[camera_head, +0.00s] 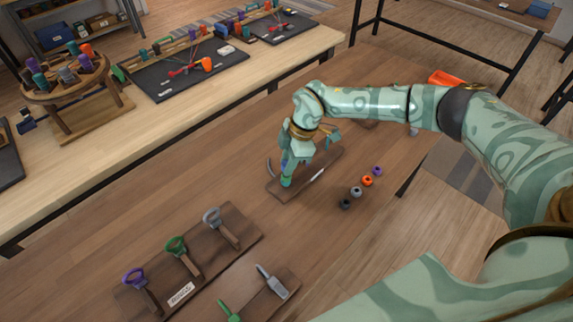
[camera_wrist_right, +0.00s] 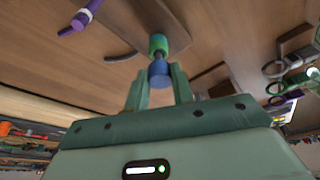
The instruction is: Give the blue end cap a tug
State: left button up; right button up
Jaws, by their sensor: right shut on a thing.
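The blue end cap (camera_wrist_right: 159,73) is between the two fingers of my right gripper (camera_wrist_right: 160,80) in the wrist view. My gripper is shut on it. A green cylindrical piece (camera_wrist_right: 158,44) sits directly beyond the cap, in line with it. In the head view my right gripper (camera_head: 287,174) points down over a small dark wooden board (camera_head: 322,166) on the brown table. There my gripper and wrist mostly hide the cap. My left gripper is in neither view.
Black (camera_head: 345,203), grey (camera_head: 356,191), orange (camera_head: 367,180) and purple (camera_head: 377,170) ring-like pieces lie right of the board. A rack (camera_head: 235,215) with purple, green and grey handled tools lies at the front left. The table left of the board is clear.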

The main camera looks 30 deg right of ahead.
jog(key=shift+f, duration=0.1)
jog(key=o, duration=1.2)
jog(key=p+v, duration=0.6)
dwell(0.4)
